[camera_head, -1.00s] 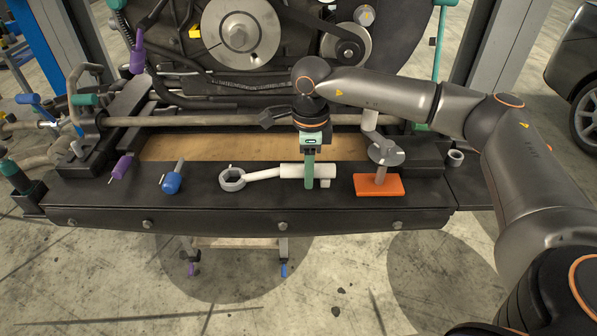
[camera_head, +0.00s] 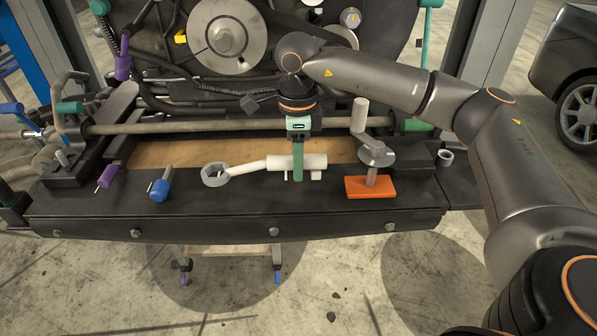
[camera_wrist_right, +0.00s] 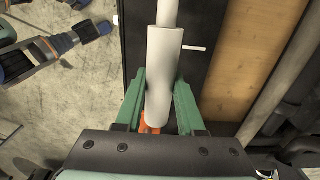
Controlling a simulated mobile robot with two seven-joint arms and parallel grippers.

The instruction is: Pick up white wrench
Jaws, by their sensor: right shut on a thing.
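The white wrench (camera_head: 250,168) lies lengthwise along the front of the black bench, its ring end (camera_head: 214,175) to the left and its thick handle to the right. My right gripper (camera_head: 298,174) points down over the thick handle, its green fingers on both sides of it. In the right wrist view, the green fingers (camera_wrist_right: 160,105) are shut on the thick white handle (camera_wrist_right: 163,75); the ring end is out of that view. I cannot tell whether the wrench is clear of the bench top. My left gripper is not in view.
An orange block (camera_head: 371,187) with a grey post and disc stands just right of the handle. A blue-handled tool (camera_head: 160,189) and a purple-handled tool (camera_head: 107,176) lie to the left. A wooden board (camera_head: 190,151) and a metal bar (camera_head: 215,126) run behind. Engine parts rise at the back.

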